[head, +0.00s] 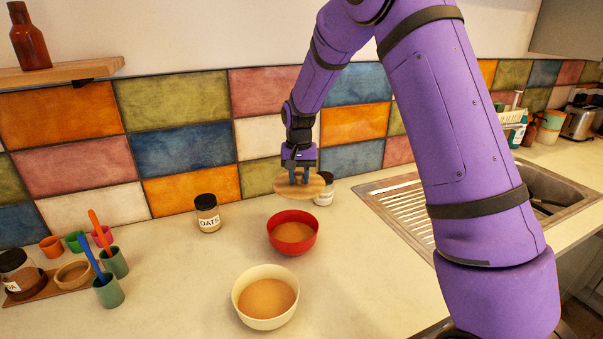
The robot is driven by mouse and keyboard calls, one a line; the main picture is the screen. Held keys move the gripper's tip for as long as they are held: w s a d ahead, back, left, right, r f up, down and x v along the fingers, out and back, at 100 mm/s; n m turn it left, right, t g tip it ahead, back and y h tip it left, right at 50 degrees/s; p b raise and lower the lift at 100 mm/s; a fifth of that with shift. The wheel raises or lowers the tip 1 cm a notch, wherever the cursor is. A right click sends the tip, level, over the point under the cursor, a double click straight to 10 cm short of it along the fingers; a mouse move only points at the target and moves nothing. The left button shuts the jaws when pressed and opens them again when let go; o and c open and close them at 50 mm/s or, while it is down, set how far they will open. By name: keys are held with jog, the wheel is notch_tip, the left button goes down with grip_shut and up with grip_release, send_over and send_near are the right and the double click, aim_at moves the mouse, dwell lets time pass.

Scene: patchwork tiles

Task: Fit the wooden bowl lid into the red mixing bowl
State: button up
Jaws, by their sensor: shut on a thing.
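The red mixing bowl (293,246) stands upright on the counter, with a tan surface showing inside it. My gripper (299,178) is shut on the wooden bowl lid (284,186), a round pale wooden disc. The lid is held roughly level above and behind the red bowl, apart from it. The fingers cover part of the lid's middle. A cream bowl (239,303) with a similar tan inside stands nearer, in front of the red bowl.
An oats jar (208,222) stands left of the red bowl. Another jar (326,198) stands behind, close to the lid's right side. Green cups (108,293) and a small tray of items are at left. The sink (540,190) is at right.

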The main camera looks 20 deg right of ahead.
jog(key=shift+s+a+f+m, duration=0.1)
jog(key=shift+s+a+m, duration=0.65)
jog(key=shift+s, duration=0.45)
jog(key=shift+s+a+r+m, duration=0.1)
jog(key=shift+s+a+m, duration=0.65)
jog(key=shift+s, duration=0.45)
jog(key=shift+s+a+f+m, duration=0.1)
jog(key=shift+s+a+m, duration=0.5)
jog(key=shift+s+a, duration=0.45)
jog(key=shift+s+d+f, duration=0.1)
jog(key=shift+s+f, duration=0.05)
jog(key=shift+f, duration=2.75)
jog(key=shift+f, duration=0.8)
jog(key=o, duration=1)
notch_tip(320, 180, up, 11)
send_over(292, 193)
jog(key=s+a, duration=0.1)
jog(key=s, duration=0.2)
jog(key=shift+f, duration=0.15)
